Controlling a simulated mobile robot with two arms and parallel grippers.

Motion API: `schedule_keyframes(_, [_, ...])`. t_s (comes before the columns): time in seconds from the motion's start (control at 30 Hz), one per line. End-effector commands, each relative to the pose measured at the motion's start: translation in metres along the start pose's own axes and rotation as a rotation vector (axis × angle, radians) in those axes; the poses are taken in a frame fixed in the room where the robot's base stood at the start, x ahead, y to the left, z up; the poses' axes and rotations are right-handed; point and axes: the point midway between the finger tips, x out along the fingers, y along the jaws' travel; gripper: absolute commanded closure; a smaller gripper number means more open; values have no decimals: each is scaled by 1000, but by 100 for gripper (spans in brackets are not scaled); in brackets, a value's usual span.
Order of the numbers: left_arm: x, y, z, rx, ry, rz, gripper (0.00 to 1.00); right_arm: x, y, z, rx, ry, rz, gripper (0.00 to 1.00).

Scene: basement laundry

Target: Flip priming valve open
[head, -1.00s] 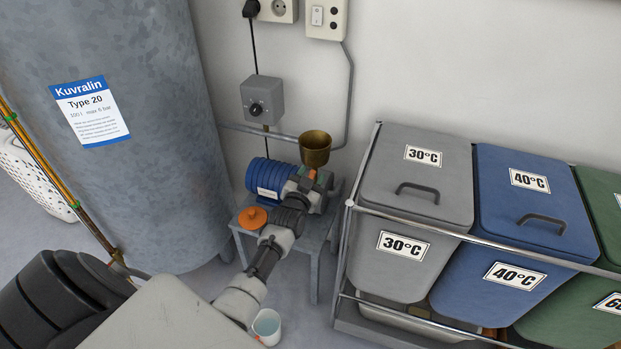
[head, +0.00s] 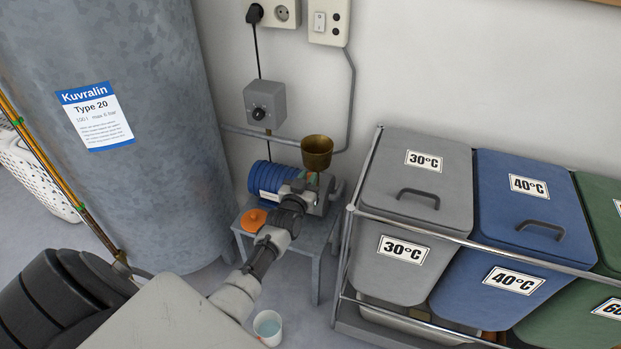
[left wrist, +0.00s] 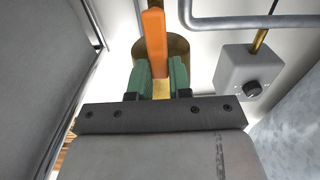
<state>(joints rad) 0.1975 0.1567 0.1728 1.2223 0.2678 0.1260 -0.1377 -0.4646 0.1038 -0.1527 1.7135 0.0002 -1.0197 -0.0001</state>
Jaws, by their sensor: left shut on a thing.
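The priming valve's orange lever (left wrist: 154,42) stands between the green fingers of my left gripper (left wrist: 158,78) in the left wrist view, and the gripper is shut on it. A brass funnel (left wrist: 178,52) is just behind the lever. In the head view the brass funnel (head: 317,152) sits above the blue pump (head: 270,178). My left gripper (head: 312,180) is just below the funnel there, and my wrist hides most of the valve. My right gripper is not in view.
An orange cap (head: 254,219) lies on the grey stand (head: 323,240). A white cup of water (head: 268,326) stands on the floor. A metal tank (head: 150,200) is to the left, and a rack with a grey bin (head: 415,195) and a blue bin (head: 525,200) to the right.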

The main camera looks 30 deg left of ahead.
Motion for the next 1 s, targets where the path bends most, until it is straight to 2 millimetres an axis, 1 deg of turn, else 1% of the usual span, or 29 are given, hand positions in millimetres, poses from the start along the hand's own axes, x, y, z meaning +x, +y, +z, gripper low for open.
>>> schedule_keyframes(0.23, [0,0,1,-8,-1,-1,100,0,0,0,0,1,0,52])
schedule_keyframes(0.27, [0,0,1,-8,-1,-1,78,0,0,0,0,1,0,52])
schedule_keyframes(0.4, [0,0,1,-7,0,-1,56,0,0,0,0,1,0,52])
schedule_keyframes(0.43, [0,0,1,-7,0,-1,55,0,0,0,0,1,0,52])
schedule_keyframes(0.67, [0,0,0,-5,0,-1,55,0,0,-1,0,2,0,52])
schedule_keyframes(0.77, [-6,0,1,-5,-2,-1,55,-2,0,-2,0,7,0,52])
schedule_keyframes(0.87, [-19,0,0,-5,-3,-1,55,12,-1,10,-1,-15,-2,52])
schedule_keyframes(1.0, [-48,0,0,-5,-3,-1,55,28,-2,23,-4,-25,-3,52])
